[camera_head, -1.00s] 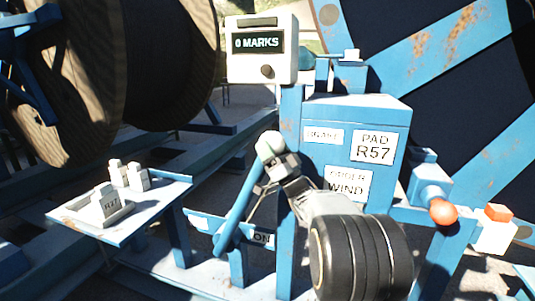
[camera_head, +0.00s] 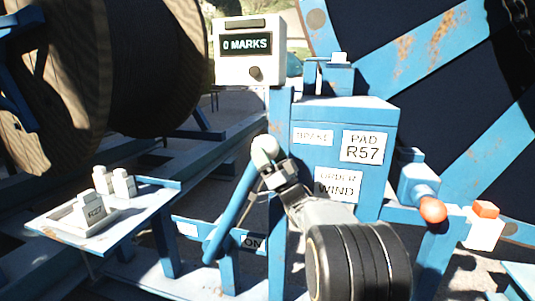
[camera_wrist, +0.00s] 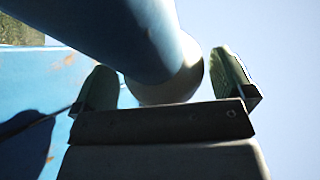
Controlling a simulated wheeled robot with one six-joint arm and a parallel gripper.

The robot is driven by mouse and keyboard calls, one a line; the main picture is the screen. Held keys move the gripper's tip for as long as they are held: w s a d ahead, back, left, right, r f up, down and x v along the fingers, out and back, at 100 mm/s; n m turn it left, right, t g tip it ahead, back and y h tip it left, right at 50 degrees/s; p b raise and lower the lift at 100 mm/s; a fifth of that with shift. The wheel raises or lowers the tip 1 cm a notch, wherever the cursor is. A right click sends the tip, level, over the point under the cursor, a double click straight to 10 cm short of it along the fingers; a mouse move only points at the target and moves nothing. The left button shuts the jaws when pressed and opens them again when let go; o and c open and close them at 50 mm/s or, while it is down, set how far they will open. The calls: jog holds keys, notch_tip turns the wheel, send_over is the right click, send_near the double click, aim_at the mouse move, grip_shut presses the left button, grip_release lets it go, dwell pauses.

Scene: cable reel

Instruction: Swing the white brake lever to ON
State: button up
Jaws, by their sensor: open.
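The brake lever (camera_head: 236,208) is a blue bar, tilted, with a rounded white knob (camera_head: 265,148) at its upper end. Its lower end is near the ON label (camera_head: 253,242). My gripper (camera_head: 272,166) is open at the knob, in front of the blue cabinet. In the wrist view the blue bar (camera_wrist: 130,35) comes down from the upper left. Its pale knob (camera_wrist: 172,88) lies between my two open fingers, which stand on either side of it. I cannot tell whether either finger touches it. My wrist hides part of the cabinet's lower front.
The blue cabinet (camera_head: 345,113) carries a PAD R57 label and a WIND label. A counter box (camera_head: 248,70) reads 0 MARKS. A side shelf (camera_head: 55,230) with white blocks is at the left. An orange knob (camera_head: 432,210) sticks out at the right. Large reels stand behind.

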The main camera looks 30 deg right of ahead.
jog(key=b+v, duration=0.1)
jog(key=v, duration=1.2)
jog(key=shift+s+f, duration=0.25)
jog(key=shift+f, duration=0.05)
